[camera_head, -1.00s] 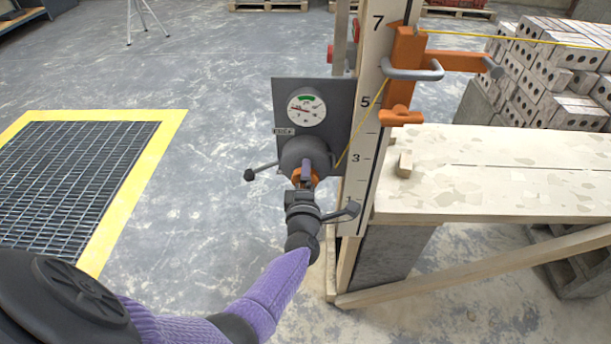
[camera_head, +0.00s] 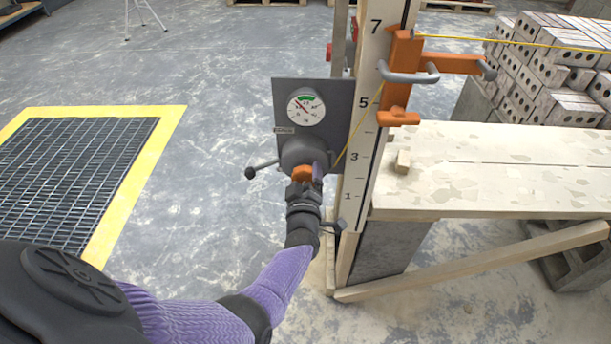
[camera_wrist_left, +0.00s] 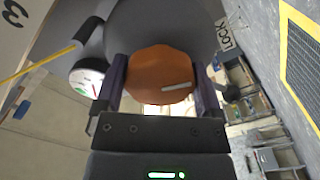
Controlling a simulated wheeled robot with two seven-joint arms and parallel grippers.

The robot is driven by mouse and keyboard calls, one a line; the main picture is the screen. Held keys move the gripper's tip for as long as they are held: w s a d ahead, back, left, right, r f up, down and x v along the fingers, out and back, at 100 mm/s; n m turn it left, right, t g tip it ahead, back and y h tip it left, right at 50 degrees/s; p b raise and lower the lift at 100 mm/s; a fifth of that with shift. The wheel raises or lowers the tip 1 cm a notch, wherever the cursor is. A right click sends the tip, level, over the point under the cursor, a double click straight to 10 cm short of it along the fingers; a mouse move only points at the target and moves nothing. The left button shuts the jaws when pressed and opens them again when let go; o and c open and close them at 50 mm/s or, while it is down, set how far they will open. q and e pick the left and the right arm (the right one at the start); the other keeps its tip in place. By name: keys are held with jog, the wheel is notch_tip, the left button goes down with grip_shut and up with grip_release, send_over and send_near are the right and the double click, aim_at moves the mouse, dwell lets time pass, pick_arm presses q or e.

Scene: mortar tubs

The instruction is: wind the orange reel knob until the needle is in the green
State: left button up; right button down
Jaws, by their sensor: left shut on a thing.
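The orange reel knob (camera_head: 302,173) sits on the front of a dark round reel (camera_head: 303,152) on a grey plate (camera_head: 340,100). My left gripper (camera_head: 307,182) is shut on the knob; in the left wrist view its two fingers flank the faceted orange knob (camera_wrist_left: 160,74), which carries a white mark. The round white gauge (camera_head: 306,107) is above the reel, with a green band at the top of its dial. Its red needle points up and left, short of the green band. The gauge also shows, partly hidden, in the left wrist view (camera_wrist_left: 88,78). My right gripper is not in view.
A lock lever with a dark ball end (camera_head: 250,173) sticks out left of the reel. A yellow line runs from the reel up to an orange bracket (camera_head: 403,75) on the numbered post (camera_head: 352,190). A plank bench (camera_head: 500,190) stands right; open floor lies left.

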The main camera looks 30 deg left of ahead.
pick_arm(q)
jog(key=shift+f+m, duration=0.1)
jog(key=shift+m, duration=0.3)
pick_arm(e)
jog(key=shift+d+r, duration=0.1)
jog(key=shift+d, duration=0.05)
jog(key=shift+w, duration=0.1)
pick_arm(q)
jog(key=o, duration=1)
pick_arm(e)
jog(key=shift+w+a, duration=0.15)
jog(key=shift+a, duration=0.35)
pick_arm(q)
jog(key=p+v, duration=0.1)
jog(key=v, duration=0.1)
jog(key=p+v, duration=0.1)
jog(key=shift+s+d+r+p, duration=0.2)
jog(key=shift+r+p, duration=0.1)
jog(key=p, duration=0.2)
send_near(306, 180)
jog(key=shift+w+a+f, duration=0.2)
jog(key=shift+w+f, duration=0.05)
jog(key=shift+w, duration=0.1)
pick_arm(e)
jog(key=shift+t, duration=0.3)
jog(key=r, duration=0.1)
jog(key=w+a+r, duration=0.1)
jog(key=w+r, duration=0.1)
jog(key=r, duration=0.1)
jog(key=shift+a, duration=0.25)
